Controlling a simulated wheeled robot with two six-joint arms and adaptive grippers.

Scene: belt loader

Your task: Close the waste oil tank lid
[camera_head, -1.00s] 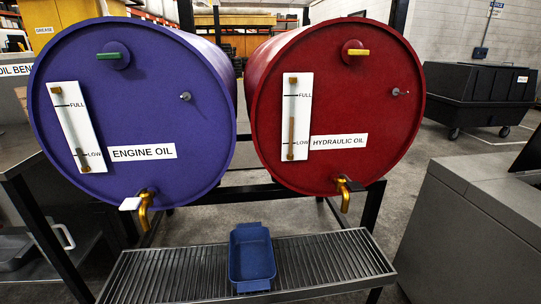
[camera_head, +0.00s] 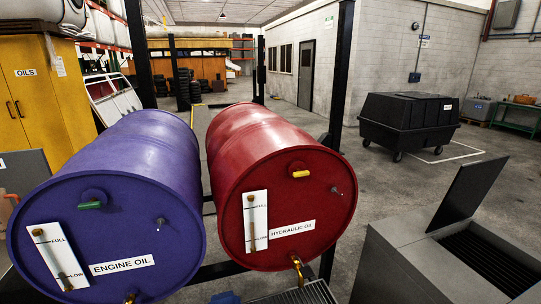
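A grey metal tank (camera_head: 402,268) stands at the lower right, partly cut off by the frame edge. Its dark flat lid (camera_head: 470,188) is open and tilted upward from the top's back left side. The opening (camera_head: 490,262) shows a dark ribbed or grated inside. I see no label on this tank, so I cannot confirm that it is the waste oil tank. Neither of my grippers is in view.
A purple engine oil drum (camera_head: 140,240) and a red hydraulic oil drum (camera_head: 320,215) lie on a rack to the left. A closed black wheeled bin (camera_head: 410,120) stands behind the grey tank. Open floor (camera_head: 375,185) lies between them.

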